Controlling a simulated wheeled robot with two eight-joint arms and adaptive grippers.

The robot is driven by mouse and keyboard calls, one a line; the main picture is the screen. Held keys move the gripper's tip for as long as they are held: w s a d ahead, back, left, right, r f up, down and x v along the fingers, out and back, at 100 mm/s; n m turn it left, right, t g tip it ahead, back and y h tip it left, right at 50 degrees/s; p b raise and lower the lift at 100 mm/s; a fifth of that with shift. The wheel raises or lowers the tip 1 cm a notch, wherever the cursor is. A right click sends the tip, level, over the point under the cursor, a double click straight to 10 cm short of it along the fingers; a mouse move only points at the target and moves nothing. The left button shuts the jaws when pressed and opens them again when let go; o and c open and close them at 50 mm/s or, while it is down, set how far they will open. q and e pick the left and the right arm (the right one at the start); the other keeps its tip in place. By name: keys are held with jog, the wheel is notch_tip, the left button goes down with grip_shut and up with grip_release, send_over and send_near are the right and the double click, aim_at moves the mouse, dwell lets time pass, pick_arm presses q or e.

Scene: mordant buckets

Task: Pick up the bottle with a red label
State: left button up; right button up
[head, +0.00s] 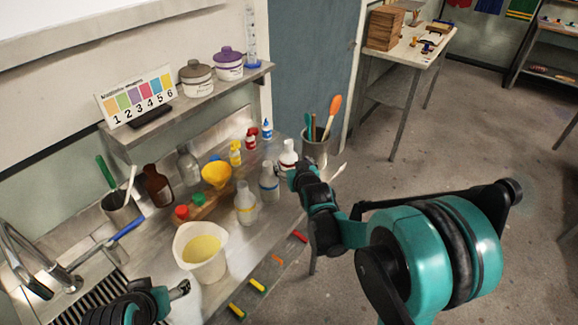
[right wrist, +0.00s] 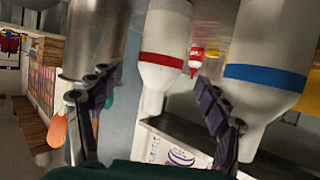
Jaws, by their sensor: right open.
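The white bottle with a red label (head: 288,156) stands near the right end of the metal counter. In the right wrist view, which looks upside down, the red-label bottle (right wrist: 163,60) shows between the two fingers. My right gripper (head: 297,172) is open just in front of this bottle, and its fingers (right wrist: 158,88) are not closed on it. The gripper and forearm hide the bottle's lower part in the head view. A blue-label bottle (right wrist: 265,70) is just outside one finger. My left gripper (head: 181,289) is low at the left; its jaw opening is unclear.
White bottles (head: 269,182) (head: 245,204) stand left of the red-label one. A metal cup with tools (head: 315,148) stands close on its right. A pitcher of yellow liquid (head: 201,253) is nearer the front. A shelf (head: 190,107) overhangs the back.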

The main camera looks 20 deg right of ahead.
aim_at(289, 158)
pick_arm(q)
jog(key=shift+f+b, duration=0.85)
pick_arm(e)
jog(key=x, duration=0.6)
jog(key=c, duration=1.5)
pick_arm(q)
jog(key=shift+r, duration=0.1)
